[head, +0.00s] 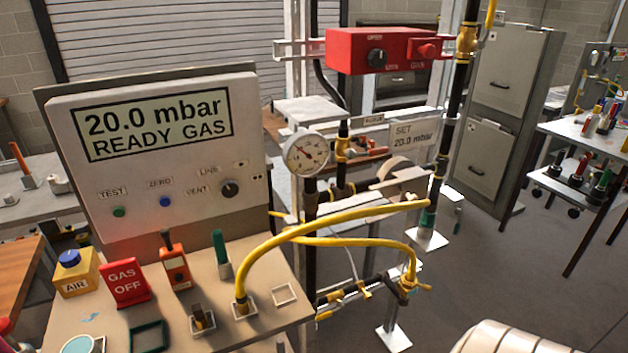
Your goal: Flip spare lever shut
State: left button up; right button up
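No label reading "spare" is legible, so I cannot tell which lever is the spare one. In the head view, a brass valve (467,40) on the upright black pipe has a yellow lever (490,16) pointing up, cut off by the top edge.
The panel (160,150) reads "20.0 mbar READY GAS" above a bench with a red "GAS OFF" block (126,283). Yellow hoses (330,222) arch from the bench to the pipes. A dial gauge (306,153) and red box (380,50) stand behind.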

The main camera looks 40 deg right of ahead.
aim_at(340, 305)
jog(key=z, duration=1.4)
